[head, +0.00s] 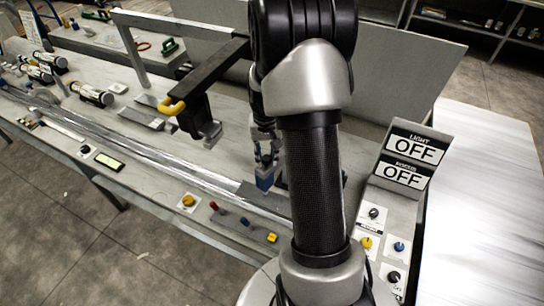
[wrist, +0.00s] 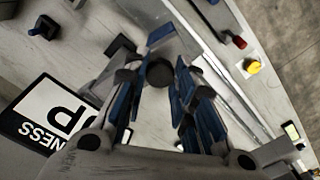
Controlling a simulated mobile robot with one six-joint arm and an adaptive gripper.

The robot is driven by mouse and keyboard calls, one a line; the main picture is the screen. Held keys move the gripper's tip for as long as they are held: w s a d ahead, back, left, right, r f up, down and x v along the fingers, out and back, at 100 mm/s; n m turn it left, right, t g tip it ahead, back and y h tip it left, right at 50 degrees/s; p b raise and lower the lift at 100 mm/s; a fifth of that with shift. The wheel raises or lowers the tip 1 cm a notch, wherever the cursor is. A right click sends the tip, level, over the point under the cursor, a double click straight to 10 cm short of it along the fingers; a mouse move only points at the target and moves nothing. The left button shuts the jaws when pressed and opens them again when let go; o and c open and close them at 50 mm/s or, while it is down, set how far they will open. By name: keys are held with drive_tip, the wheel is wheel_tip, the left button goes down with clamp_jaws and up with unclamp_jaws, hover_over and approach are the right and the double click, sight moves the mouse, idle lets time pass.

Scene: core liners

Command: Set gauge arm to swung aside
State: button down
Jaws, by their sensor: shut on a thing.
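A black bar (head: 212,70) with a yellow looped end (head: 171,106) reaches over the bench at the upper middle; it looks like the gauge arm. A dark block with a grey metal foot (head: 207,133) hangs below it. My gripper (head: 265,172) is low over the bench, right of the bar's yellow end and apart from it. In the wrist view its blue-padded fingers (wrist: 168,62) are closed around a dark round piece (wrist: 160,73). What this piece belongs to is hidden. My arm covers the bar's right end.
Yellow (head: 188,201) and red (head: 214,206) controls line the bench front. A right-hand panel (head: 408,162) reads LIGHT OFF and another OFF. Cylinders (head: 92,94) lie at left. A grey frame post (head: 133,55) rises behind.

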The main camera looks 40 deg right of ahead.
drive_tip(key=w+d+m+p, duration=0.1)
drive_tip(key=w+d+m, duration=0.2)
drive_tip(key=w+m, duration=0.3)
drive_tip(key=w+d+m+p, duration=0.1)
drive_tip(key=w+d+m, duration=0.3)
drive_tip(key=w+m, duration=0.3)
drive_tip(key=shift+w+d+m, duration=0.2)
drive_tip(key=shift+d+m, duration=0.1)
drive_tip(key=shift+m, duration=0.9)
drive_tip(key=c, duration=1.3)
unclamp_jaws()
wheel_tip(320, 180, up, 12)
